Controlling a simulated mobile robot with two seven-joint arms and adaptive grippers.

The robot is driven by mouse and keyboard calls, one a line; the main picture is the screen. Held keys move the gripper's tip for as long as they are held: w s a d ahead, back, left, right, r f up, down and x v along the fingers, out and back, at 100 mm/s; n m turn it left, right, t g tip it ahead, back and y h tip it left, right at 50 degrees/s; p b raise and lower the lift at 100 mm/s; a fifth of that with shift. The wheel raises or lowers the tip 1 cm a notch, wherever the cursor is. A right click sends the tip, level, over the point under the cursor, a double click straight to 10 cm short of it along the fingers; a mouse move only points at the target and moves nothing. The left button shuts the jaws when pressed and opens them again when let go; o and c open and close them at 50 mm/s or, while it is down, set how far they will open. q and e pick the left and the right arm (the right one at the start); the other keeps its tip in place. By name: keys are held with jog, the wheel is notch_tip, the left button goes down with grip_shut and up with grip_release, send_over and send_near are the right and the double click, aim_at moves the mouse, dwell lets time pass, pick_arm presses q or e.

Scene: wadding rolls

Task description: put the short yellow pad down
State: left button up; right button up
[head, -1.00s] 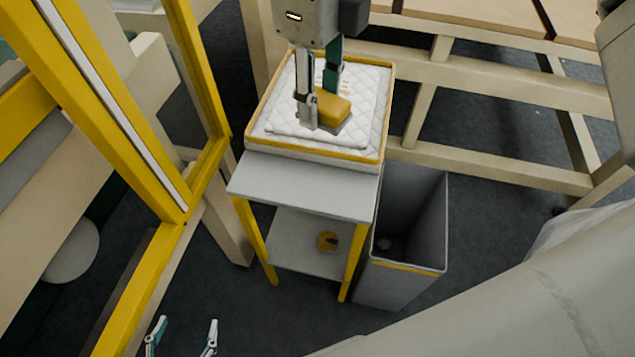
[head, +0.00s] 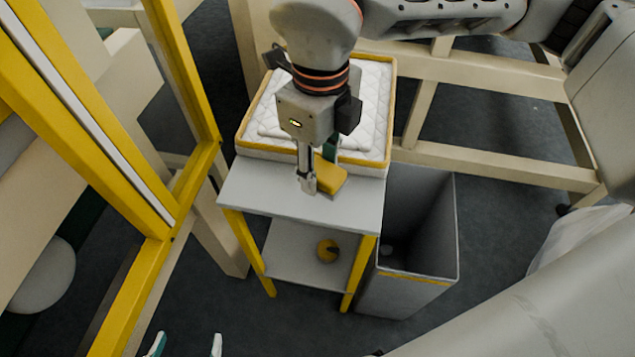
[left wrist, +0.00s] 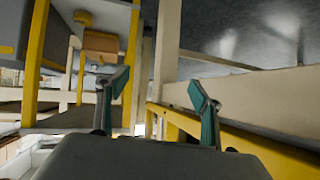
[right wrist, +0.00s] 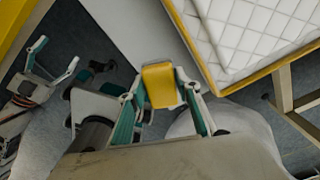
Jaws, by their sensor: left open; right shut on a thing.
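The short yellow pad (head: 329,177) is a small yellow block. My right gripper (head: 318,184) is shut on it above the front part of the grey stand top (head: 270,200). In the right wrist view the pad (right wrist: 160,86) sits between the two fingertips of my right gripper (right wrist: 160,92). I cannot tell whether the pad touches the stand top. My left gripper (head: 187,345) is open and empty at the bottom edge of the head view; it also shows open in the left wrist view (left wrist: 160,88).
A yellow-rimmed tray (head: 240,135) with white quilted wadding (head: 372,100) stands at the back of the stand. A grey bin (head: 425,225) is right of the stand. A yellow frame (head: 165,120) rises at left.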

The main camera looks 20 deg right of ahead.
aim_at(319, 198)
notch_tip(319, 198, down, 4)
jog(key=shift+s+f+b, duration=0.1)
jog(key=shift+f+b, duration=0.15)
jog(key=shift+b, duration=0.35)
jog(key=shift+f, duration=0.5)
pick_arm(q)
jog(key=shift+w+d+r+t, duration=0.3)
jog(key=shift+w+d+r, duration=0.15)
jog(key=shift+d, duration=0.25)
pick_arm(e)
jog(key=shift+f, duration=0.1)
